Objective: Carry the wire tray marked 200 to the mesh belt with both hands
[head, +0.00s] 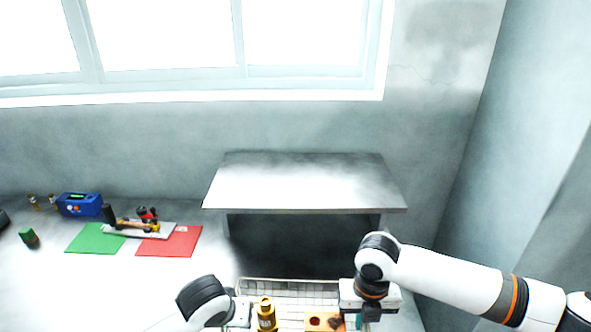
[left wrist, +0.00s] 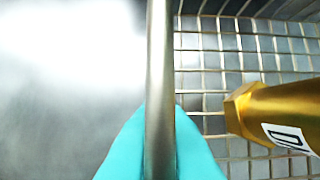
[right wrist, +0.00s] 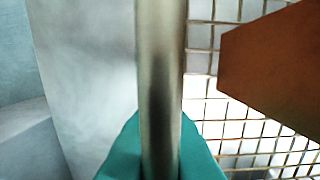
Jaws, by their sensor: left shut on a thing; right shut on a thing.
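The wire tray (head: 287,286) shows at the bottom of the head view, between my two hands. It holds a gold bottle-like thing (head: 266,314) and an orange-brown block (head: 318,321) with a dark round spot. My left gripper (left wrist: 160,150) is shut on the tray's left rim bar. My right gripper (right wrist: 160,150) is shut on the right rim bar. The tray's wire grid also shows in the left wrist view (left wrist: 205,85) and in the right wrist view (right wrist: 240,125). No 200 mark shows. The mesh belt cannot be made out.
A metal hood or shelf (head: 300,180) with a dark opening (head: 300,245) stands just beyond the tray. At left on the white surface lie a green mat (head: 95,239), a red mat (head: 170,243) with tools between them, a blue box (head: 80,205) and a green-topped item (head: 29,238).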

